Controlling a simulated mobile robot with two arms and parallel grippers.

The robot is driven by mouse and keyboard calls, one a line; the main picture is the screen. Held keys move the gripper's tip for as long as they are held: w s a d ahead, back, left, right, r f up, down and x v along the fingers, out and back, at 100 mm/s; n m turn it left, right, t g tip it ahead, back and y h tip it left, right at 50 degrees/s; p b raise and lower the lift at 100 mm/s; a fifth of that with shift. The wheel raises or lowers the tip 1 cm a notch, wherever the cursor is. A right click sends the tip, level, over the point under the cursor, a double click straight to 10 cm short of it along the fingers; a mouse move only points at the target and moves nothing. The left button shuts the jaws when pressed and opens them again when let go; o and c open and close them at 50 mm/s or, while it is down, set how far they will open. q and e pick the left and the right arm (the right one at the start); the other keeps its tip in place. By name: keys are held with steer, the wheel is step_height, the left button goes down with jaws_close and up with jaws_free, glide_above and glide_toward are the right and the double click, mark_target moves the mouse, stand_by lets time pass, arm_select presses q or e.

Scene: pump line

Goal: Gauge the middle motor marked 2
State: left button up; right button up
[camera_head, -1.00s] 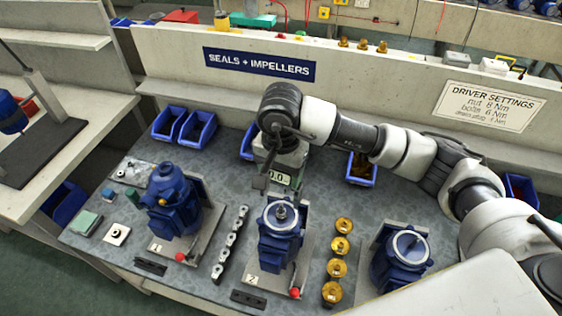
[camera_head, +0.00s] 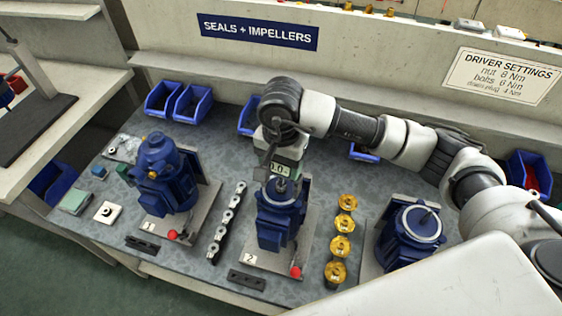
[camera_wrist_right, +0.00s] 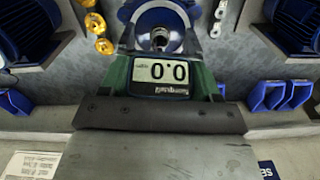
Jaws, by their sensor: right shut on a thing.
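The middle blue motor (camera_head: 281,218) stands upright on a grey plate marked 2, with a shaft on top of its round face. My right gripper (camera_head: 275,155) is shut on a gauge (camera_head: 286,168) with a display reading 0.0. The gauge is just behind and above the motor's shaft in the head view. I cannot tell whether gauge and shaft touch. My left gripper is not in view.
Motor 1 (camera_head: 166,182) stands left and a third motor (camera_head: 408,236) right. A row of grey parts (camera_head: 227,222) and a row of brass impellers (camera_head: 341,244) flank the middle motor. A red-knobbed lever (camera_head: 295,271) is on its plate. Blue bins (camera_head: 194,104) line the back.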

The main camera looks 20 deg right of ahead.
steer(key=shift+r+b, duration=0.1)
steer(key=shift+b, duration=0.3)
stand_by(1.2)
steer(key=shift+f+b, duration=0.25)
steer(key=shift+b, duration=0.2)
stand_by(0.9)
steer(key=o, duration=1.5)
steer(key=shift+o, duration=0.7)
steer(key=shift+r+p, duration=1.5)
steer(key=shift+r, duration=3.05)
